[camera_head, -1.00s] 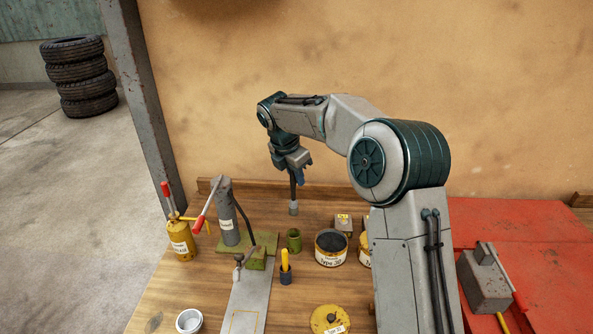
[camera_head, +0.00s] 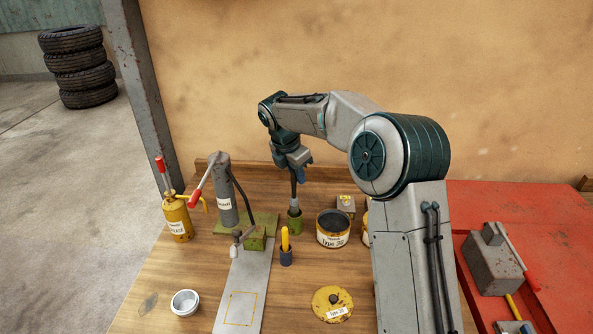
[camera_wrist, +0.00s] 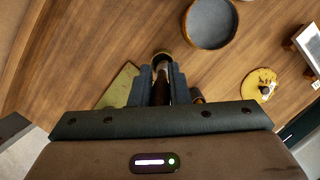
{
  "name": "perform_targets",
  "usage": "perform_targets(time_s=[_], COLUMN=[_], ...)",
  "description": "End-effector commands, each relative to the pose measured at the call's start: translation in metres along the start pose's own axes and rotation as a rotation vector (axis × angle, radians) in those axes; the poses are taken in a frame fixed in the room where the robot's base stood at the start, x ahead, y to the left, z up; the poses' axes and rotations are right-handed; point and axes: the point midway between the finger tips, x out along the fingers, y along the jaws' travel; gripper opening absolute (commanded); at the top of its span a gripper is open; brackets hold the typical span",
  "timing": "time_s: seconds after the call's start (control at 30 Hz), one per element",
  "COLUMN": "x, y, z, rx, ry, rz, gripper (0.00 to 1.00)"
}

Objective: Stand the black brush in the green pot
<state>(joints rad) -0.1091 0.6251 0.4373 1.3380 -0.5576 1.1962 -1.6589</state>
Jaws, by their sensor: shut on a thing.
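The black brush (camera_head: 293,187) hangs upright from my gripper (camera_head: 300,174), which is shut on its dark handle. Its grey lower end is at the mouth of the green pot (camera_head: 295,224), seemingly just inside it; the tip is hidden. The pot stands on the wooden table. In the wrist view, the brush (camera_wrist: 165,92) runs between the two fingers of my gripper (camera_wrist: 162,86), and the pot's rim (camera_wrist: 161,54) shows around its far end. I cannot tell how deep the brush is.
Left of the pot stands a grey pump on a green base (camera_head: 225,190). A dark cup with a yellow handle (camera_head: 286,250) is in front. A Type 32 tin (camera_head: 333,230) is at right, its yellow lid (camera_head: 333,303) nearer. A white cup (camera_head: 185,302) is at front left.

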Motion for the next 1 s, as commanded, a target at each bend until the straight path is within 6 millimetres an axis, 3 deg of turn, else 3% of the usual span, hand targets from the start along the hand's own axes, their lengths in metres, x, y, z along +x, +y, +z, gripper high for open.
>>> perform_targets(time_s=[0.5,0.93,0.97,1.0], x=[0.04,0.044,0.044,0.044], y=[0.0,0.0,0.0,0.0], z=[-0.011,-0.012,-0.012,-0.012], rx=[0.0,0.0,0.0,0.0], ry=[-0.001,-0.001,-0.001,-0.001], rz=[-0.001,0.001,0.001,0.001], gripper=[0.0,0.0,0.24,0.35])
